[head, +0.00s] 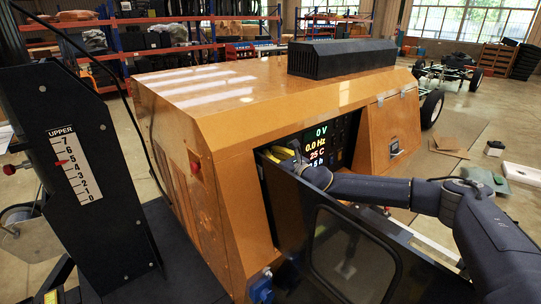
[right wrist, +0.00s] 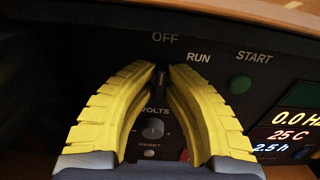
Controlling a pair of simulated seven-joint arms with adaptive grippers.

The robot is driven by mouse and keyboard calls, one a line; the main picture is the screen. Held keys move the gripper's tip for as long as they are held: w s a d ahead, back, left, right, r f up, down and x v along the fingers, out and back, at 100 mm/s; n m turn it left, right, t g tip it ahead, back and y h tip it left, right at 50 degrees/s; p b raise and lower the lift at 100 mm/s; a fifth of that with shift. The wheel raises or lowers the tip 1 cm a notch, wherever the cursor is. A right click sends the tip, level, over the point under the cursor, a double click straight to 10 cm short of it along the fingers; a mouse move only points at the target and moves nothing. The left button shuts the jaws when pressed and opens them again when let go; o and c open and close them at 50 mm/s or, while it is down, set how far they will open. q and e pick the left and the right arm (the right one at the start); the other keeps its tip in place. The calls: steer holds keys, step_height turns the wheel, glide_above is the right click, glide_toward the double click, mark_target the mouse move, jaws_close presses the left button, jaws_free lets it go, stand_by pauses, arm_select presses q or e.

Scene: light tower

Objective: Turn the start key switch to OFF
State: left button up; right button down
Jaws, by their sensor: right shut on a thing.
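The start key switch (right wrist: 160,68) is a small dark key on the black control panel, just below the OFF label (right wrist: 165,38). It looks roughly upright in the right wrist view, but its exact angle is hard to tell. My right gripper has yellow fingers and is shut on the key between its fingertips (right wrist: 168,73). The RUN label (right wrist: 198,57) and the START label (right wrist: 253,56) lie to the right. In the head view my right gripper (head: 287,153) reaches into the panel opening, and the key is hidden there. My left gripper is not in view.
The orange generator housing (head: 225,100) surrounds the panel recess. An open dark door with a window (head: 350,262) stands below my right arm. A VOLTS knob (right wrist: 153,129) and a green button (right wrist: 240,84) sit near the fingers. The lit display (head: 317,143) reads 0 V and 0.0 Hz.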

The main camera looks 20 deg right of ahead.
steer(key=shift+w+d+r, duration=0.1)
steer(key=shift+w+r, duration=0.05)
steer(key=shift+r, duration=0.35)
steer(key=c, duration=1.6)
jaws_free()
steer(key=shift+o, duration=0.4)
steer(key=shift+s+f, duration=0.25)
steer(key=shift+f, duration=0.05)
steer(key=v, duration=1.1)
steer(key=shift+s, duration=0.35)
steer(key=shift+d, duration=0.15)
